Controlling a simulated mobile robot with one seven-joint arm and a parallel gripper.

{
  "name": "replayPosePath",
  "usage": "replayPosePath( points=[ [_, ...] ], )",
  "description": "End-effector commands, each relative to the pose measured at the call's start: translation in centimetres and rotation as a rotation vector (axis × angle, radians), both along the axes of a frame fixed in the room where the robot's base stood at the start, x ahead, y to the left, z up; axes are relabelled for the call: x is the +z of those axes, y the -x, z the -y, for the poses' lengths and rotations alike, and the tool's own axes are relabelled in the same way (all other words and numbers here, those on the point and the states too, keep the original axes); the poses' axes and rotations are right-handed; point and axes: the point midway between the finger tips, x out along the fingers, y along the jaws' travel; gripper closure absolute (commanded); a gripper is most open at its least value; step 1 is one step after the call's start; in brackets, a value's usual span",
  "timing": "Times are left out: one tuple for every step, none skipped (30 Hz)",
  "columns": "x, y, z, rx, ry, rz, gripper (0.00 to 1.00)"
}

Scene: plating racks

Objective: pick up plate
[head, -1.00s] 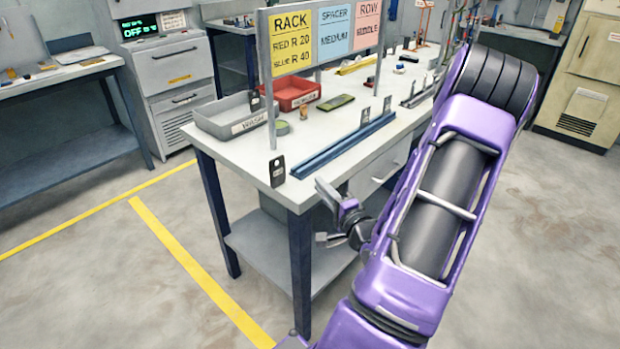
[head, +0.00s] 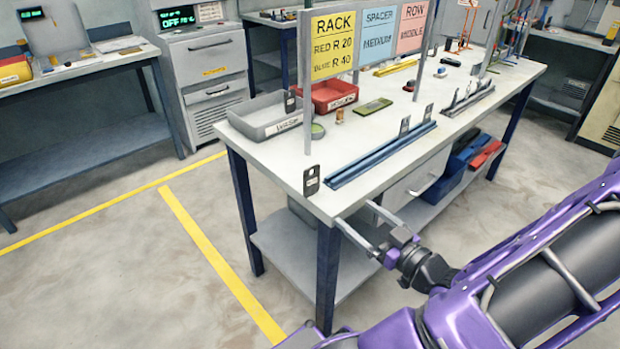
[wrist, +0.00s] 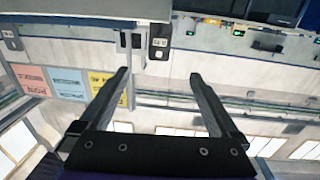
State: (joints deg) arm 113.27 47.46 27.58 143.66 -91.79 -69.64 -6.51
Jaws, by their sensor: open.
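Which plate the task means I cannot tell. A small dark plate with a pale label (head: 312,181) stands upright at the near left corner of the workbench in the head view. My gripper (head: 354,214) is open and empty at the bench's near edge, to the right of and below the corner plate. In the wrist view, a dark labelled plate (wrist: 160,43) shows beyond and between the open fingertips (wrist: 159,74), apart from them.
The blue rail (head: 382,154) lies on the bench (head: 270,150) right of the corner plate. A sign post (head: 307,110) rises behind that plate. A grey bin (head: 262,117), a red bin (head: 330,94) and a green pad (head: 373,106) stand farther back. The floor at left is clear.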

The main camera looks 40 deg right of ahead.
Motion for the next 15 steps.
replayPosePath(
  points=[
    [0.0, -0.5, -0.1, 0.003, 0.005, 0.002, 0.03],
    [0.0, -1.0, -0.1, 0.004, 0.006, 0.003, 0.03],
    [0.0, -1.7, -0.1, 0.005, 0.005, 0.003, 0.03],
    [0.0, -2.3, -0.2, 0.006, 0.005, 0.003, 0.03],
    [-0.1, -2.9, -0.2, 0.005, 0.003, 0.004, 0.03],
    [-0.1, -3.9, -0.2, 0.006, 0.003, 0.004, 0.03],
    [-0.1, -4.5, -0.2, 0.006, 0.003, 0.003, 0.03],
    [0.0, -5.2, -0.2, 0.006, 0.003, 0.004, 0.03],
    [-0.1, -6.1, -0.2, 0.006, 0.003, 0.004, 0.03],
    [-0.1, -6.8, -0.2, 0.005, 0.002, 0.003, 0.03],
    [0.0, -7.4, -0.2, 0.006, 0.001, 0.004, 0.03],
    [-0.1, -8.3, -0.2, 0.006, 0.003, 0.003, 0.03],
    [-0.1, -8.8, -0.2, 0.004, 0.003, 0.003, 0.03],
    [0.0, -9.4, -0.2, 0.004, 0.002, 0.004, 0.03],
    [-0.1, -10.1, -0.2, 0.004, 0.001, 0.003, 0.03]
  ],
)
